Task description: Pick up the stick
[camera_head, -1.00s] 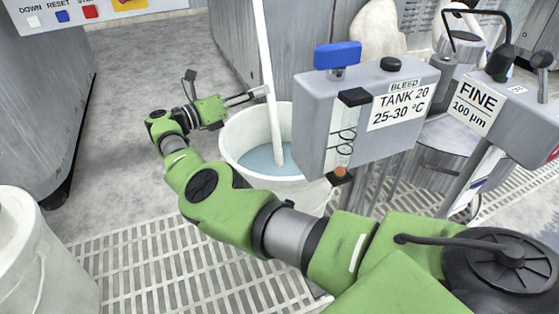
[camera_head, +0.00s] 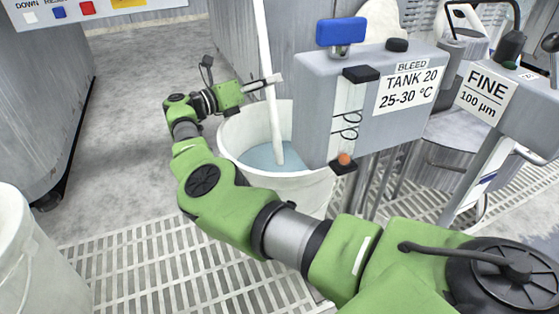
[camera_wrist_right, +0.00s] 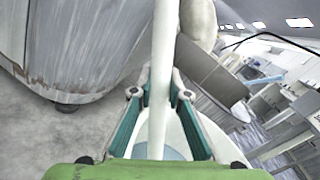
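The stick (camera_head: 264,45) is a long white rod standing nearly upright, leaning slightly, with its lower end in a white bucket (camera_head: 315,188) of bluish liquid. My right gripper (camera_head: 268,82) is at the stick above the bucket's rim. In the right wrist view the stick (camera_wrist_right: 164,50) runs between the two spread teal-padded fingers of the right gripper (camera_wrist_right: 162,92). The fingers look open, one on each side of the stick, and do not clearly press on it. My left gripper is not in view.
A grey unit labelled TANK 20 (camera_head: 310,95) with a blue knob stands right beside the bucket. A FINE 100 µm unit (camera_head: 520,110) is further right. Another white bucket (camera_head: 35,265) is at lower left. Grating (camera_head: 130,270) covers the near floor; grey floor is clear at left.

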